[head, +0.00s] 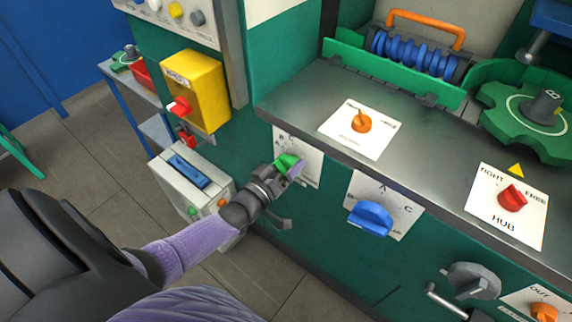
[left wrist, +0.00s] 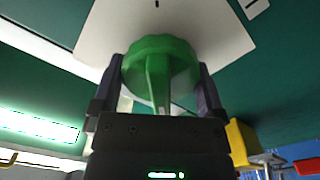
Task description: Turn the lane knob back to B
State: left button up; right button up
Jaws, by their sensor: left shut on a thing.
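A green knob (head: 287,161) sits on a white plate (head: 312,166) with letters on the front of the green bench, left of the blue knob. My left gripper (head: 284,168) is shut on this green knob. In the left wrist view the green knob (left wrist: 160,66) lies between the two dark fingers, its ridge pointing down toward the palm. The plate (left wrist: 228,25) behind it is partly cut off, and I cannot read which letter the knob points to. A blue knob (head: 370,218) is on another plate marked with A and C. My right gripper is not in view.
An orange knob (head: 361,121) and a red knob (head: 512,197) marked HUB sit on the grey bench top (head: 430,150). A yellow box (head: 197,90) and a pale box with a blue slot (head: 188,172) stand left of the gripper. A grey crank (head: 470,281) projects at lower right.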

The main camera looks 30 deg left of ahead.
pick_arm(q)
jog(key=o, duration=0.9)
jog(key=shift+f, duration=0.1)
jog(key=shift+s+a+p, duration=0.2)
jog(key=shift+s+p, duration=0.35)
jog(key=shift+s, duration=1.95)
jog(key=shift+s+a+p, duration=0.2)
jog(key=shift+s+p, duration=0.3)
jog(key=shift+s, duration=1.95)
